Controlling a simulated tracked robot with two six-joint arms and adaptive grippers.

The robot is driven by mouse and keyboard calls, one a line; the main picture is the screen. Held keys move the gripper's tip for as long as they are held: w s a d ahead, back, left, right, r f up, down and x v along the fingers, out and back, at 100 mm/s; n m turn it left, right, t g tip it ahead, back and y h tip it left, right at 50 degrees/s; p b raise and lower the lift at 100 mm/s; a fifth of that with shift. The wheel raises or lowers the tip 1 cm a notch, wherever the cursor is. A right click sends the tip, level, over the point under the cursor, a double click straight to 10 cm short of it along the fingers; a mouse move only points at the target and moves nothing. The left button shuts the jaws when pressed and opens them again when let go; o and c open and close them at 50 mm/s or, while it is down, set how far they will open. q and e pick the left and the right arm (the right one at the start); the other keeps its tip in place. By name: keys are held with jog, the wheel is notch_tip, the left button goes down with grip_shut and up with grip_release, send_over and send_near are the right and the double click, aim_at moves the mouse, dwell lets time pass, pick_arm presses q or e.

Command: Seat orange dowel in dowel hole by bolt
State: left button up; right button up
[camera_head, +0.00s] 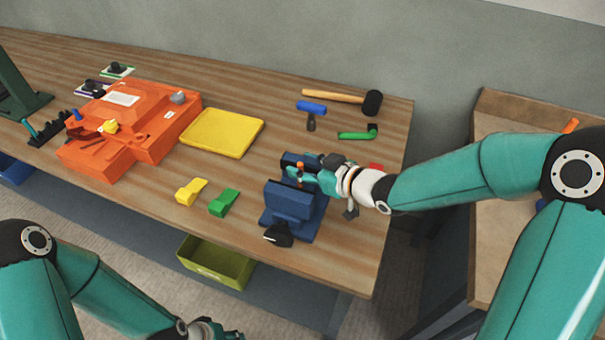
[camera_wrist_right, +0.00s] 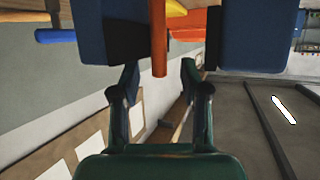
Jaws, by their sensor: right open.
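The orange dowel (camera_head: 300,170) shows as a small orange piece at the blue vise (camera_head: 289,203). In the right wrist view the dowel (camera_wrist_right: 158,42) stands out from between two blue blocks. My right gripper (camera_head: 309,178) is at the vise, and in the wrist view its open fingers (camera_wrist_right: 160,78) lie on either side of the dowel's end, with visible gaps. The orange mould (camera_head: 153,142) lies at the left of the bench. I cannot make out its bolt or dowel hole. My left gripper (camera_head: 214,330) is only partly in view at the bottom edge.
A yellow tray (camera_head: 222,132) lies beside the mould. A yellow block (camera_head: 190,192) and a green block (camera_head: 224,202) lie left of the vise. A mallet (camera_head: 345,97) and a blue-headed tool (camera_head: 311,109) lie behind. The bench front between mould and blocks is clear.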

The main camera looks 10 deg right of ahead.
jog(key=shift+w, duration=0.1)
grip_shut()
dwell(0.4)
